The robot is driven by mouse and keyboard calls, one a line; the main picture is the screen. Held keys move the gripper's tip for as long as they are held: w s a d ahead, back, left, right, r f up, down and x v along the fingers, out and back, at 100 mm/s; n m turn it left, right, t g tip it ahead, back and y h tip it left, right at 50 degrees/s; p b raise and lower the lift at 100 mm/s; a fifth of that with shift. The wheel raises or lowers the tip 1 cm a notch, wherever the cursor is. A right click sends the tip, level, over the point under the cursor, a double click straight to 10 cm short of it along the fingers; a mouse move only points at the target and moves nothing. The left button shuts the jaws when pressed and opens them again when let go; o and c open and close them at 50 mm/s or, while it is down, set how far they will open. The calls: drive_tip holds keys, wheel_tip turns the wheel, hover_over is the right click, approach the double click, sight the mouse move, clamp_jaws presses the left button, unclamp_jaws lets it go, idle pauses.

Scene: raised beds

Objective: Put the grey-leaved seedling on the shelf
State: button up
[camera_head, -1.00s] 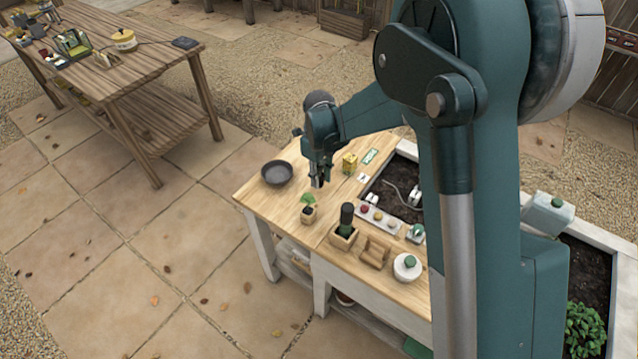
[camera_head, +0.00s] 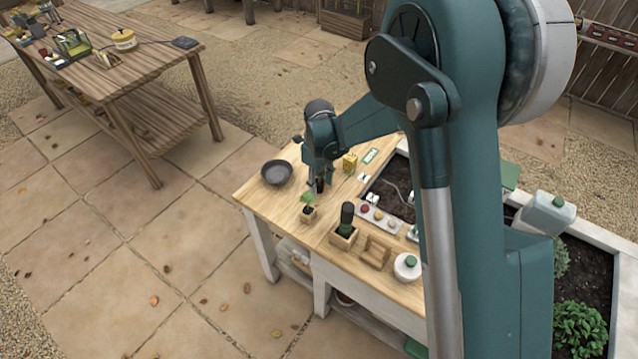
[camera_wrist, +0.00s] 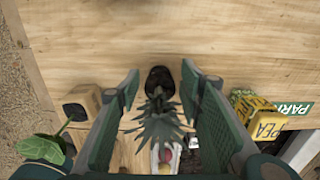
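The grey-leaved seedling (camera_wrist: 158,125) has spiky grey-green leaves and shows in the wrist view between my gripper's two fingers. Its dark pot (camera_wrist: 160,78) is at the fingertips, with wood visible between pot and fingers on both sides. In the head view my gripper (camera_head: 319,183) points down over the wooden bench, and the dark pot shows small beneath it. My gripper is open around the seedling. A shelf board (camera_head: 292,265) shows under the bench, partly hidden by its legs and top.
A broad-leaved green seedling (camera_head: 308,204) in a tan pot stands close to the gripper. The bench's left front corner is clear.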

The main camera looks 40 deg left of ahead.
drive_tip(key=shift+r, duration=0.1)
wheel_tip(320, 180, up, 12)
drive_tip(key=shift+r+p, duration=0.1)
drive_tip(key=shift+p, duration=0.7)
idle(0.7)
drive_tip(key=shift+w+d+r, duration=0.2)
drive_tip(key=shift+d+r, duration=0.1)
drive_tip(key=shift+d, duration=0.05)
drive_tip(key=w+d+r+n+t, duration=0.1)
drive_tip(key=d+r+n, duration=0.35)
drive_tip(key=d, duration=0.75)
drive_tip(key=w+d+r+n+t+y, duration=0.1)
drive_tip(key=d+r, duration=0.7)
drive_tip(key=d, duration=0.4)
drive_tip(key=w+d+r+n+t, duration=0.1)
drive_tip(key=d+r+n, duration=0.2)
drive_tip(key=d+r, duration=0.65)
drive_tip(key=s+d+n+t, duration=0.1)
drive_tip(key=s+d+n, duration=0.2)
drive_tip(key=s+d, duration=0.3)
drive_tip(key=s+d+f+n+t, duration=0.1)
drive_tip(key=s+d+n, duration=0.2)
drive_tip(key=d, duration=1.2)
drive_tip(key=s+d+f+n+t+h, duration=0.1)
drive_tip(key=s+d+n+t, duration=0.1)
drive_tip(key=s+d, duration=0.7)
drive_tip(key=shift+s+d+f+n, duration=0.15)
drive_tip(key=shift+s+d+n, duration=0.15)
drive_tip(key=shift+d+n, duration=0.4)
